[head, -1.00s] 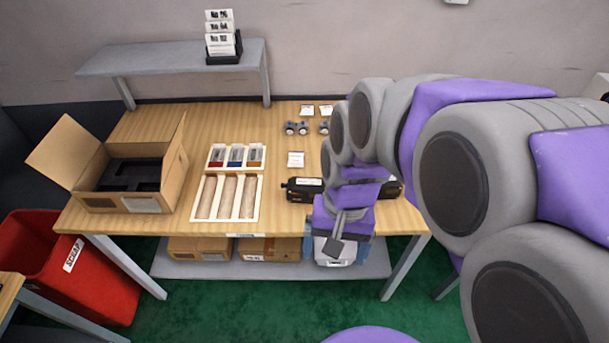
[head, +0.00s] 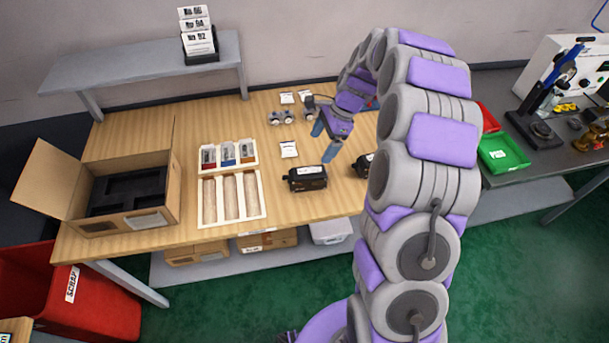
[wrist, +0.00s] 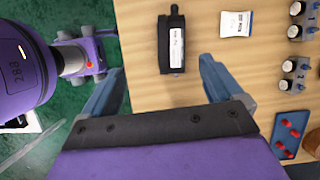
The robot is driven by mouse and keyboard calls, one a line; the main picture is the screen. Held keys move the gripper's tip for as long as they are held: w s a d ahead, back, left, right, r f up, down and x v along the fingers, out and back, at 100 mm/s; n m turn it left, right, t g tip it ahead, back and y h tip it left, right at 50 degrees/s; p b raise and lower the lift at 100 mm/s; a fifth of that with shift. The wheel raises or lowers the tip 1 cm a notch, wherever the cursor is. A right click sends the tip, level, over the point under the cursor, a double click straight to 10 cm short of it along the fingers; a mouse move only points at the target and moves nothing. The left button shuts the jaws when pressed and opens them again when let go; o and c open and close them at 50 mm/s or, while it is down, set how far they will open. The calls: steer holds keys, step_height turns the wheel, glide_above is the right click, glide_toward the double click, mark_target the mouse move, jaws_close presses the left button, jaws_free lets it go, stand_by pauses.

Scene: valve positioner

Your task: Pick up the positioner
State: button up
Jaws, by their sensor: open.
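A black box-shaped positioner (head: 305,178) with a pale label lies on the wooden table near its front edge. In the wrist view it shows above the space between my fingers (wrist: 171,43). A second black unit (head: 363,165) lies to its right, partly hidden behind my arm; I do not make it out in the wrist view. My gripper (head: 324,140) is open and empty above the table, behind and to the right of the first positioner. In the wrist view its two blue fingers (wrist: 162,75) are spread wide. Neither finger appears to touch anything.
A white packet (head: 289,149) and small grey gauge blocks (head: 281,117) lie farther back. To the left are a wooden-slotted tray (head: 232,221), a small parts tray (head: 228,165) and an open cardboard box (head: 160,220). A red bin (head: 110,300) stands at front left.

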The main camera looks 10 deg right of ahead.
steer(key=w+d+f+m, duration=0.2)
steer(key=b, duration=0.3)
glide_toward(309, 171)
steer(key=shift+n, duration=0.3)
steer(key=x, duration=0.7)
steer(key=shift+s+a, duration=0.1)
steer(key=shift+a, duration=0.2)
steer(key=shift+d+f, duration=0.2)
steer(key=shift+f, duration=0.1)
steer(key=b+x, duration=0.1)
steer(key=x, duration=0.3)
steer(key=shift+a+f+b, duration=0.2)
steer(key=shift+a+b, duration=0.1)
steer(key=shift+b, duration=0.1)
steer(key=shift+a+f, duration=0.15)
steer(key=shift+a, duration=0.15)
steer(key=shift+d, duration=0.4)
